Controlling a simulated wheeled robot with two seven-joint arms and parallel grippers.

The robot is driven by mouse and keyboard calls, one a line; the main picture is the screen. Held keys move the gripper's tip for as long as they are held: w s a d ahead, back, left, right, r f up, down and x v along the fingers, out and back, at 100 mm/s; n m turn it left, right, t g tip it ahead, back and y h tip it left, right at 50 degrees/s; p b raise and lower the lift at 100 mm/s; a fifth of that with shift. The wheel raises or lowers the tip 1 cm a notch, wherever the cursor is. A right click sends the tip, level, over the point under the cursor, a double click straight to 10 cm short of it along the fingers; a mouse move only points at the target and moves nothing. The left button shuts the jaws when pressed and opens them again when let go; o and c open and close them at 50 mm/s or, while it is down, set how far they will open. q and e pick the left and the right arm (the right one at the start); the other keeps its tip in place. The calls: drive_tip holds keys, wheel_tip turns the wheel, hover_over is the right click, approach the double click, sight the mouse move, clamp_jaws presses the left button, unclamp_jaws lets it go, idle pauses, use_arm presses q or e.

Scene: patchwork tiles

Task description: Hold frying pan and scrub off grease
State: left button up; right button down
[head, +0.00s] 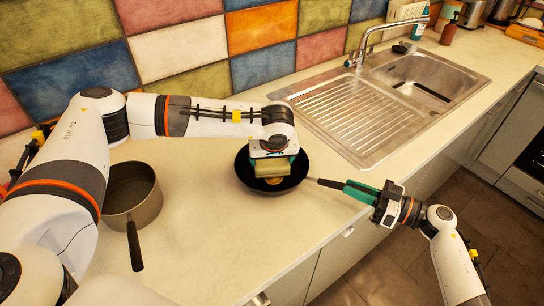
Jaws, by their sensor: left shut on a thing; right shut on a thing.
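A black frying pan (243,178) sits on the pale counter in the middle of the head view. Its handle (328,183) points right, toward the front edge of the counter. My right gripper (366,191) is shut on the handle end. My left gripper (274,161) points down over the pan and is shut on a small yellowish scrubber (272,181). The scrubber is inside the pan, at or close to its bottom; contact is hard to tell. The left wrist hides the back of the pan and much of the scrubber. Grease is not clearly visible.
A grey saucepan (146,215) stands on the left of the counter (215,240), its handle pointing forward. A steel sink with drainboard (345,112) and a tap (362,45) lies behind right. Bottles (448,32) stand beyond it. A tiled wall (180,45) bounds the back.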

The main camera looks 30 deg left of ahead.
use_arm(q)
drive_tip(key=shift+f, duration=0.6)
idle(0.4)
drive_tip(key=shift+s+a+r, duration=0.1)
drive_tip(key=shift+s+a, duration=0.1)
drive_tip(key=shift+s, duration=0.3)
drive_tip(key=shift+s+a, duration=0.2)
drive_tip(key=shift+s, duration=0.25)
drive_tip(key=shift+w, duration=1.25)
drive_tip(key=shift+w, duration=0.1)
drive_tip(key=shift+w, duration=0.6)
drive_tip(key=shift+s, duration=1.3)
